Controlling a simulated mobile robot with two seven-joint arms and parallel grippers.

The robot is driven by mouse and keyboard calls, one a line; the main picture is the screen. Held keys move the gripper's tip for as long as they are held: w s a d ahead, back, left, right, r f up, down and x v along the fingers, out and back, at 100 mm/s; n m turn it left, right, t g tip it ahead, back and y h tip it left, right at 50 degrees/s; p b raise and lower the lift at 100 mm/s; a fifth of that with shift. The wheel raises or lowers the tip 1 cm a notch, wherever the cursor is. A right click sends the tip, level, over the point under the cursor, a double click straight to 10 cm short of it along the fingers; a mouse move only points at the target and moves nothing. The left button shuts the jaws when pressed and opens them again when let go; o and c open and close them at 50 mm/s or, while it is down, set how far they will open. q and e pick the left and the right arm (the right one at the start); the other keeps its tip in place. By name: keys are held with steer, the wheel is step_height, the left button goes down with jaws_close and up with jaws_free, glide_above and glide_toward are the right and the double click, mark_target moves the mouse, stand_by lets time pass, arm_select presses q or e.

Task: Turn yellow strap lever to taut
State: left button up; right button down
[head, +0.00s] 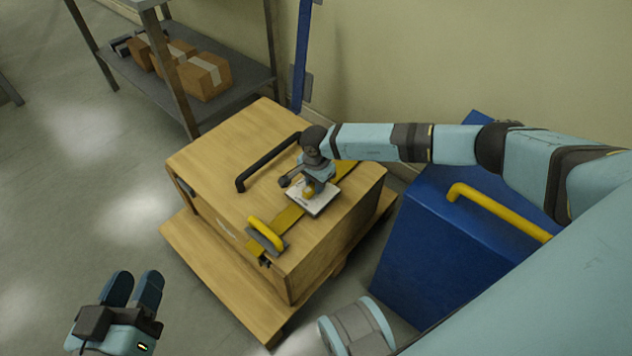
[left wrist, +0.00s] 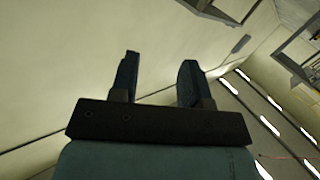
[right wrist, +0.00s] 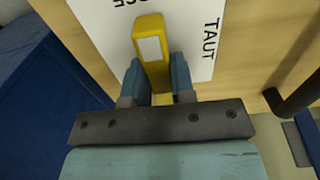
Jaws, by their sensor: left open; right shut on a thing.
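The yellow strap lever (right wrist: 152,50) stands over a white plate (right wrist: 200,55) marked "TAUT" on the right; a second, partly cut word shows at the top. In the right wrist view my right gripper (right wrist: 160,85) is shut on the lever, a finger on each side. In the head view the plate (head: 312,204) lies on top of the wooden crate (head: 215,165), and my right gripper (head: 313,180) is over it, hiding much of the lever. My left gripper (head: 133,290) is open and empty, low at the left, away from the crate; its spread fingers show in the left wrist view (left wrist: 158,82).
A yellow strap (head: 287,218) crosses the crate, with a yellow handle (head: 265,233) near its front edge. A black handle (head: 265,162) stands behind. A blue box (head: 440,240) with a yellow bar is on the right. A shelf (head: 240,85) with cartons stands behind.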

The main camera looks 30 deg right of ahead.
arm_select(q)
steer(key=shift+r, duration=0.1)
